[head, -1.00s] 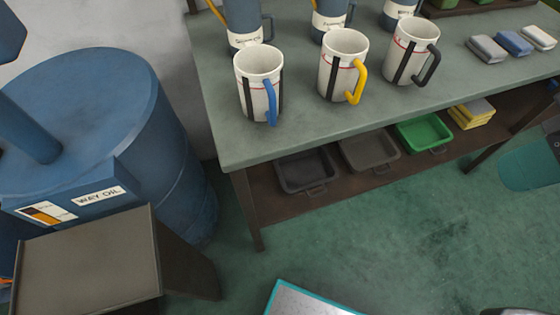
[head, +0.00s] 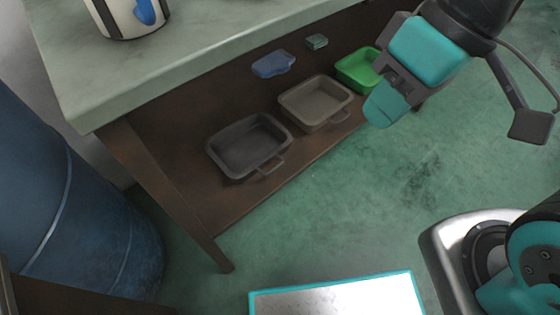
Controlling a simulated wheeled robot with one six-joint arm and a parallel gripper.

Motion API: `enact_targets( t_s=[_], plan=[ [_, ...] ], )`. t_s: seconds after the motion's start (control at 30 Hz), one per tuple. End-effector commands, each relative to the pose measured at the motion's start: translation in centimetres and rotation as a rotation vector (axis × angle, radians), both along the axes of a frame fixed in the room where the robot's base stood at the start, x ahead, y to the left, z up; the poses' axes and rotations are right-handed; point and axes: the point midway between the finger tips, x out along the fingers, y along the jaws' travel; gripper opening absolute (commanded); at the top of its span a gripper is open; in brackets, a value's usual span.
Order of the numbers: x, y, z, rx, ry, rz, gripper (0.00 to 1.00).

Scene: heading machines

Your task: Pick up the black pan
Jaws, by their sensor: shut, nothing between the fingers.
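The black pan (head: 250,147) is a shallow, dark rectangular tray with rounded corners. It lies upright and empty on the brown lower shelf under the bench, the leftmost of three pans, with a loop handle toward the shelf's front edge. My gripper (head: 384,106) hangs at the upper right of the head view, its teal fingers shut and empty. It is to the right of the black pan and apart from it. It overlaps part of the green pan in the picture.
A grey-brown pan (head: 315,104) sits close right of the black one, then the green pan (head: 357,68). A blue item (head: 273,64) lies behind them. The bench top (head: 200,52) overhangs the shelf. A bench leg (head: 175,205) and blue drum (head: 85,225) stand left. Green floor in front is clear.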

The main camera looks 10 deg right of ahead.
Motion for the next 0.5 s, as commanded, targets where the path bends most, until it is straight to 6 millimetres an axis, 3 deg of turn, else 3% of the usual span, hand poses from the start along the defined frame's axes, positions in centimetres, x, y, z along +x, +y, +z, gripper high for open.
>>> enact_targets(
  t_s=[0.03,0.23,0.3,0.5],
  plan=[
    [0.3,0.1,-3.2,-0.004,0.006,-0.01,0.0],
    [2.5,1.5,-9.9,-0.03,0.045,-0.102,0.0],
    [4.1,2.4,-12.5,-0.056,0.07,-0.172,0.0],
    [8.2,5.2,-17.9,-0.139,0.104,-0.378,0.0]
  ],
)
